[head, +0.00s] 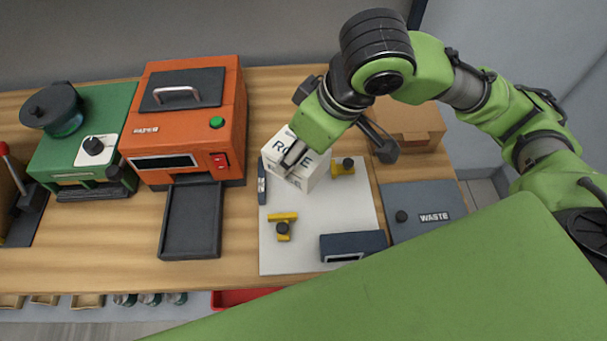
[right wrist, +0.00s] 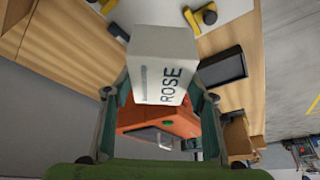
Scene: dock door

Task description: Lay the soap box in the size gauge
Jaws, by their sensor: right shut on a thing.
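The soap box (head: 306,168) is a white carton with dark lettering that reads ROSE in the right wrist view (right wrist: 162,70). My right gripper (head: 293,158) is shut on it, with one finger on each side in the right wrist view. The box is over the far part of a white board (head: 300,252); I cannot tell whether it touches the board. The board carries yellow clamps with black knobs (head: 283,226) (head: 343,167), a dark bar (head: 262,184) and a dark slotted block (head: 352,246). No part is labelled as the size gauge. My left gripper is not in view.
An orange machine (head: 190,110) with a dark tray (head: 191,225) stands left of the board. A green device (head: 85,140) is farther left. A grey WASTE lid (head: 425,208) is at right, with a cardboard box (head: 412,122) behind. The board's middle is bare.

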